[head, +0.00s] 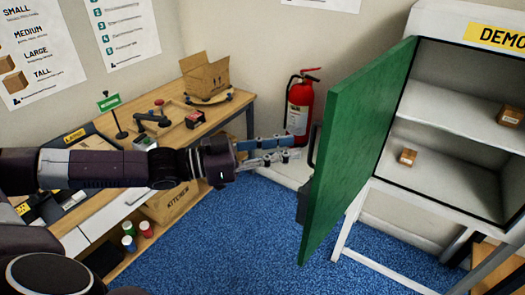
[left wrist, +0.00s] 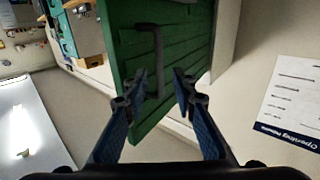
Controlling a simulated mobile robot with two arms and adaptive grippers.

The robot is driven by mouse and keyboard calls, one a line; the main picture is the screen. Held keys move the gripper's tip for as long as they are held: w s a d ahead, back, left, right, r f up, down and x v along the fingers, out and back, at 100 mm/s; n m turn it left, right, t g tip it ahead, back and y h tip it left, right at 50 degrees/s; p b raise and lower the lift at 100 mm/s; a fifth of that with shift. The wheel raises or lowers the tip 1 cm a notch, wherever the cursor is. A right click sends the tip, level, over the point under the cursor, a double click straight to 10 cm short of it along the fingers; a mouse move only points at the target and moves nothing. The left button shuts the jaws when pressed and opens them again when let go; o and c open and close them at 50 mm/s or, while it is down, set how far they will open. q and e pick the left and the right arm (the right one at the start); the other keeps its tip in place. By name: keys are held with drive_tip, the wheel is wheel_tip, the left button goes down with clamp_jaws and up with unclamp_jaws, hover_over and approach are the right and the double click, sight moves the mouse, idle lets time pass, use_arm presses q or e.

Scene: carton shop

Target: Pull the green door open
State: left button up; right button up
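The green door (head: 355,145) stands swung out from the left edge of the white cabinet (head: 440,160), whose inside shows. Its dark handle (head: 312,146) is on the face turned to the left. My left gripper (head: 294,148) reaches in from the left, its fingertips just short of the handle. In the left wrist view the left gripper's fingers (left wrist: 160,76) are spread, with the handle (left wrist: 157,50) of the green door (left wrist: 185,45) between and beyond them. Contact with the handle cannot be told. My right gripper is not in view.
Small brown boxes (head: 408,157) sit on the cabinet shelves. A red fire extinguisher (head: 299,105) stands by the wall behind the left gripper. A wooden workbench (head: 230,108) with an open carton (head: 205,76) is at the left. The blue carpet (head: 255,240) in front is clear.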

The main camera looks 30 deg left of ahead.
use_arm(q)
drive_tip(key=v, duration=0.5)
drive_tip(key=shift+s+a, duration=0.2)
drive_tip(key=shift+s, duration=0.05)
